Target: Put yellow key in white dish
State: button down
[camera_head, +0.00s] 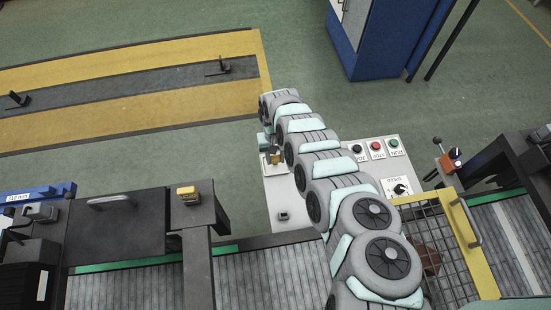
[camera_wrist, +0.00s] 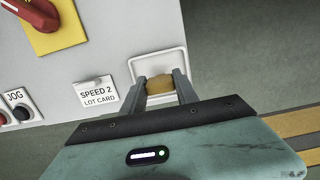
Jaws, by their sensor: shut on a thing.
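In the wrist view my gripper (camera_wrist: 161,84) is shut on the yellow key (camera_wrist: 160,85), a small tan-yellow block between the two grey fingers. The white dish (camera_wrist: 156,58), a squarish shape with a raised rim, lies at the edge of the pale panel, directly behind the key in the picture. The key overlaps the dish's near part. I cannot tell whether it touches the dish or hangs above it. In the head view my gripper (camera_head: 271,156) is at the panel's far left corner, mostly hidden by the arm.
The pale control panel (camera_head: 282,206) carries several push buttons (camera_head: 376,149) and a rotary knob (camera_head: 400,189). Green floor (camera_head: 200,150) lies beyond the panel.

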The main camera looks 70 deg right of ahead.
jog(key=shift+d+f, duration=0.1)
jog(key=shift+f, duration=0.1)
jog(key=c, duration=0.9)
grip_release()
jog(key=shift+c, duration=0.2)
notch_tip(320, 180, up, 12)
jog(key=d, duration=0.1)
jog(key=shift+w+p, duration=0.4)
jog(key=shift+p, duration=0.05)
